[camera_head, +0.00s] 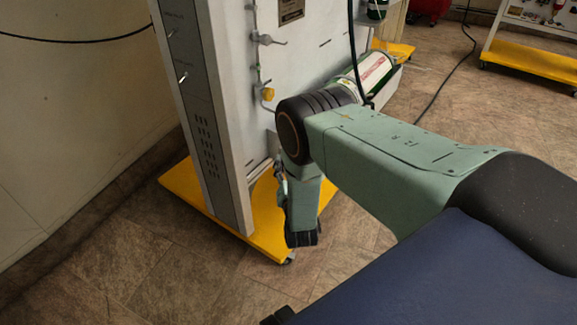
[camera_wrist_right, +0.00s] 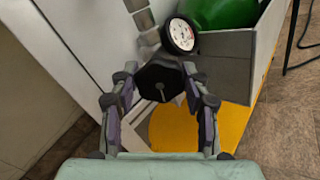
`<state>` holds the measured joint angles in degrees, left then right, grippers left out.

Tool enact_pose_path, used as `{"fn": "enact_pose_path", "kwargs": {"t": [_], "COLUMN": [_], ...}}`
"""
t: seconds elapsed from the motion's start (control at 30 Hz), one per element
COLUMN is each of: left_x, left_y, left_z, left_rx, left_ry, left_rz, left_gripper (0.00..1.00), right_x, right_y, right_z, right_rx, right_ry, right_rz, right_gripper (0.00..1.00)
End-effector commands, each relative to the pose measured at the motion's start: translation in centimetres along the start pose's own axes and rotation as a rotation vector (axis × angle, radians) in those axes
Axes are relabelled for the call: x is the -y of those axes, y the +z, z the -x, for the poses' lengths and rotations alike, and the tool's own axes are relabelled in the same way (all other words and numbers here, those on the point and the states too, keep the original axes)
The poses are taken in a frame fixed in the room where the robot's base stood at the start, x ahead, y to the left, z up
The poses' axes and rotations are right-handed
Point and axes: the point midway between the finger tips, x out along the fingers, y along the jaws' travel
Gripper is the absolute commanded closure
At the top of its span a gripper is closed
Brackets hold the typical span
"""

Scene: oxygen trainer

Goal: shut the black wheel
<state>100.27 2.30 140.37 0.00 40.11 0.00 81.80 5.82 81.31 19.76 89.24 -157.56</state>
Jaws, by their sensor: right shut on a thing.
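The black wheel (camera_wrist_right: 160,84) shows in the right wrist view, a dark many-sided knob low on the trainer beside the pressure gauge. My right gripper (camera_wrist_right: 160,74) has its two fingers on either side of the wheel and is shut on it. In the head view my right arm comes in from the right and hides the wheel. Only part of the right gripper (camera_head: 280,183) shows there, beside the trainer's lower edge. My left gripper is not in view.
A round white-faced gauge (camera_wrist_right: 181,35) sits just beyond the wheel. A green cylinder (camera_wrist_right: 220,12) lies behind a grey box wall (camera_wrist_right: 226,62). The trainer panel (camera_head: 310,62) stands on a yellow base (camera_head: 190,195). Open tiled floor (camera_head: 150,270) lies in front.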

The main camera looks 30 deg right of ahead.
Motion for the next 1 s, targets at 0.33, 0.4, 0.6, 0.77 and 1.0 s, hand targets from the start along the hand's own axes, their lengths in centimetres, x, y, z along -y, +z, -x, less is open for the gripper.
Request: {"fn": "enact_pose_path", "kwargs": {"t": [0.33,0.4,0.6,0.77,1.0], "left_x": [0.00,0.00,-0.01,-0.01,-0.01], "left_y": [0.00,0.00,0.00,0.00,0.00], "left_z": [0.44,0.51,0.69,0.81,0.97], "left_rx": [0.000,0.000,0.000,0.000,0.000], "left_ry": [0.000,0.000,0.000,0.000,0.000], "left_rz": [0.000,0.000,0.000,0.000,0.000], "left_gripper": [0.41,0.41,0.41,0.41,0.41], "right_x": [0.03,0.04,0.07,0.09,0.11], "right_y": [0.00,-0.01,-0.04,-0.05,-0.08], "right_z": [0.05,0.05,0.06,0.06,0.06], "right_rx": [-0.001,-0.001,-0.001,-0.001,-0.001], "right_ry": [0.000,0.000,0.000,0.000,-0.001], "right_rz": [-0.303,-0.369,-0.559,-0.711,-0.939], "right_gripper": [0.85,0.85,0.85,0.85,0.85]}}
